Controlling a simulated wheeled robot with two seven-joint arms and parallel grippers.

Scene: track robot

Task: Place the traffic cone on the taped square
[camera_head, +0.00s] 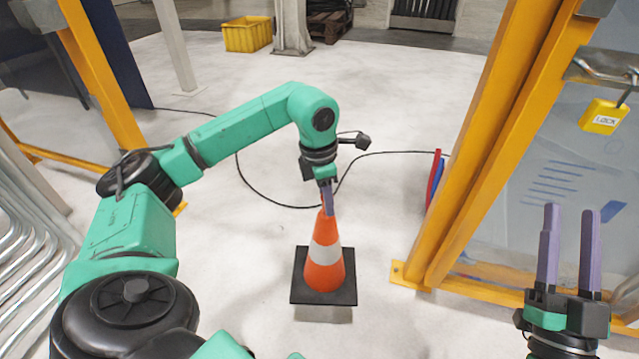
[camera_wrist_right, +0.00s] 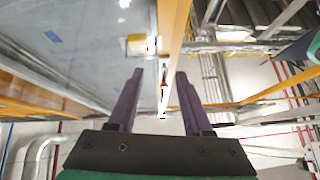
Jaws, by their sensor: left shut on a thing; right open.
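The traffic cone (camera_head: 325,262) is orange with white bands and a square black base. It stands upright near the middle of the head view, and a shadow under its base edge suggests a small gap above the floor. My left gripper (camera_head: 327,208) is shut on the cone's tip from above. My right gripper (camera_head: 569,215) is open and empty at the lower right, its fingers pointing up; its two fingers also show in the right wrist view (camera_wrist_right: 152,95). I cannot make out a taped square in either view.
A yellow post frame (camera_head: 470,170) with a clear panel and a yellow lock tag (camera_head: 604,117) stands at the right. A black cable (camera_head: 262,199) lies on the floor behind the cone. A yellow crate (camera_head: 247,36) is at the back. Metal tubes (camera_head: 35,250) stand at the left.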

